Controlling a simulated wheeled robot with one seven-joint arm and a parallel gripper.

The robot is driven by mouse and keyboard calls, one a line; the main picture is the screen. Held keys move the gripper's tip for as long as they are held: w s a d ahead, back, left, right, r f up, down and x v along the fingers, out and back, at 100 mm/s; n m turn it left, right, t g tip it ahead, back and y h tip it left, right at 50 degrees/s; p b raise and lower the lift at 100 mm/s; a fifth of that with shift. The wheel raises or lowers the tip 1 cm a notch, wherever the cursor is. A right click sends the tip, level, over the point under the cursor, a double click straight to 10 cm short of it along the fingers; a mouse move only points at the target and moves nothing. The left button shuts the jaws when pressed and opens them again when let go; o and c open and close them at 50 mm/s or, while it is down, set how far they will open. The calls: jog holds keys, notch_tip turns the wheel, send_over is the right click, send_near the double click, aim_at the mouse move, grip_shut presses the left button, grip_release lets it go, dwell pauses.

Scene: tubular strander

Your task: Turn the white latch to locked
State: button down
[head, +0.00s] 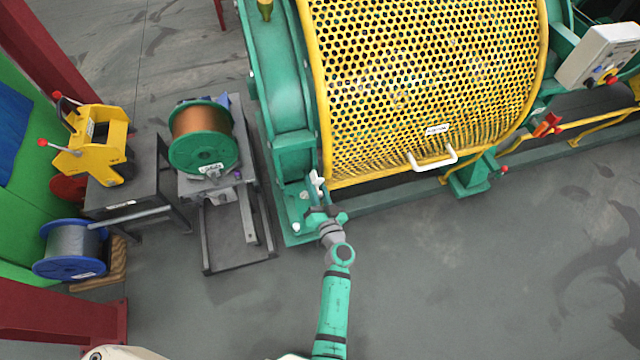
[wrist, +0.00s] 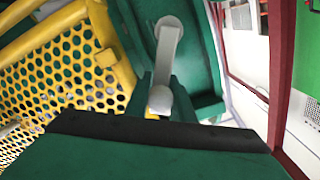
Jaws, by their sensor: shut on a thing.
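The white latch (head: 316,180) is on the green frame at the lower left corner of the yellow mesh guard (head: 425,70). In the wrist view the latch (wrist: 167,58) is a pale lever running from a round pivot at the top down to a rounded knob end. My gripper (head: 318,200) reaches up to the latch from below and is shut on it. I cannot read a locked or unlocked mark.
The guard has a white handle (head: 433,158) at its lower edge. A control box (head: 598,55) stands at the right. A copper spool (head: 203,136) on a cart, a yellow device (head: 92,140) and a blue-flanged spool (head: 72,250) are at the left. The floor at lower right is clear.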

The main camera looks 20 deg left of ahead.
jog(key=shift+f, duration=0.1)
jog(key=c, duration=1.5)
grip_release()
jog(key=v, duration=1.1)
jog(key=shift+w, duration=0.1)
